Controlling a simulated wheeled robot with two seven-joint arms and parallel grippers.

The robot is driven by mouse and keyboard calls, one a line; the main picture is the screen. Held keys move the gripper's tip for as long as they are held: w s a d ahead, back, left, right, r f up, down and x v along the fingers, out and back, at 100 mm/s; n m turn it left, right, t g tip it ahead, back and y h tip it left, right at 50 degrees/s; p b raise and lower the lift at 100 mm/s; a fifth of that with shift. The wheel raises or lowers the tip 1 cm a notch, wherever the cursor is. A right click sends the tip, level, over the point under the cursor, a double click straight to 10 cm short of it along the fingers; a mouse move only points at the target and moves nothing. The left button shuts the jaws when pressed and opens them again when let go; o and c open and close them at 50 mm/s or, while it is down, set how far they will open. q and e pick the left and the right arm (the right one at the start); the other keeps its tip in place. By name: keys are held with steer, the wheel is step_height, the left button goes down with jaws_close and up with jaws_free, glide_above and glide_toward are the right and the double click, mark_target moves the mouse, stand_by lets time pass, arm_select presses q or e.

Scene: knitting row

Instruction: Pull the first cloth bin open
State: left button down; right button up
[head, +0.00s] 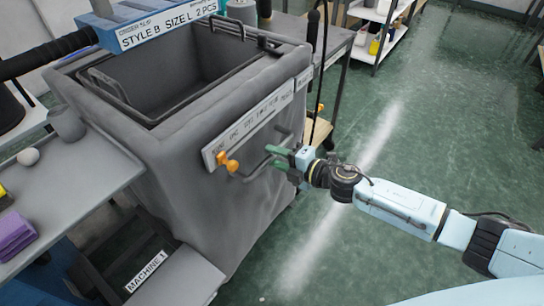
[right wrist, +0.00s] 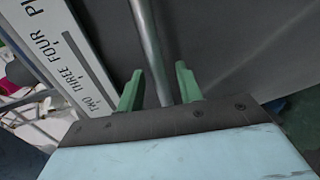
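The grey cloth bin (head: 190,185) stands upright in the middle of the head view, its open top showing a dark, empty-looking inside. A thin metal bar handle (head: 256,170) runs along its front, below a white label strip. My right gripper (head: 282,158) is at this handle, with its green fingers pointing at the bin. In the right wrist view the handle bar (right wrist: 150,45) passes between the two open fingers (right wrist: 158,92), with a gap visible on each side. My left gripper does not show.
An orange knob (head: 229,162) sits on the number strip (head: 255,122). A grey table (head: 75,165) with a purple cloth (head: 14,234) is at left. A blue sign box (head: 150,27) hangs over the bin's back. Green floor (head: 380,140) is clear at right.

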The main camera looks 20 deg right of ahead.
steer(key=shift+x, duration=0.8)
steer(key=shift+c, duration=0.5)
jaws_close()
